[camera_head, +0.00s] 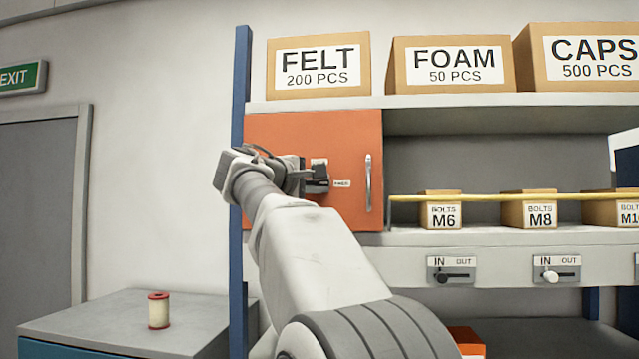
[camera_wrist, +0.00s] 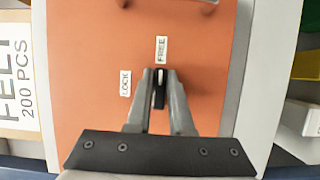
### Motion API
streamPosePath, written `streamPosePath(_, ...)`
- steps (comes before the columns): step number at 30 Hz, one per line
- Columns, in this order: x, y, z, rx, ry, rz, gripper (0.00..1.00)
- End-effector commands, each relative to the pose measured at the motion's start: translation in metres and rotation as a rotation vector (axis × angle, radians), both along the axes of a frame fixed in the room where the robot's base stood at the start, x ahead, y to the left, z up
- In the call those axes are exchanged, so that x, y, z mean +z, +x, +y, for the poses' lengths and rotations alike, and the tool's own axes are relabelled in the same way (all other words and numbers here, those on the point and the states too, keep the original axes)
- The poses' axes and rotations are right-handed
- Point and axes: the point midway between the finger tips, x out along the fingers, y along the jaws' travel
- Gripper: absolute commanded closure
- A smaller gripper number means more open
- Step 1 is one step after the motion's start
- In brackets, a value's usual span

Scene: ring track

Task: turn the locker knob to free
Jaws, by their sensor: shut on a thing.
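The orange locker door (camera_head: 275,135) is closed at the left of the shelving. Its small black knob (camera_wrist: 158,92) sits between my fingers in the wrist view, partly hidden by them. The knob's bar lies along the fingers and points up that view, toward the FREE label (camera_wrist: 161,49). The LOCK label (camera_wrist: 125,83) is to the left of the fingertips. My gripper (camera_wrist: 160,76) is shut on the knob. In the head view my gripper (camera_head: 318,180) reaches the door from the left, and the FREE label (camera_head: 342,183) is just right of it.
A vertical metal handle (camera_head: 368,183) is on the door's right side. A yellow rail (camera_head: 480,197) crosses in front of the bolt boxes (camera_head: 441,209) to the right. A spool (camera_head: 158,310) stands on the grey cabinet (camera_head: 100,325) at lower left.

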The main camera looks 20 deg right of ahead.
Motion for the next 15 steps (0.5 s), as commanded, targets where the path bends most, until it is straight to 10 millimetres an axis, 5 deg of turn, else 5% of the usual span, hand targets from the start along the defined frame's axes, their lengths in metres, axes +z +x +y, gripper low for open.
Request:
streamPosePath(6, 0.0, -0.0003, -0.0004, -0.001, 0.002, -0.001, 1.0)
streamPosePath(7, 0.0, -0.0003, -0.0004, -0.001, 0.002, -0.001, 0.75)
streamPosePath(9, 0.0, -0.0004, -0.0004, -0.001, 0.001, -0.002, 0.62)
streamPosePath(11, 0.0, -0.0003, -0.0003, -0.001, 0.001, -0.001, 0.51)
streamPosePath(15, 0.0, -0.0002, -0.0002, 0.0, 0.001, -0.001, 0.5)
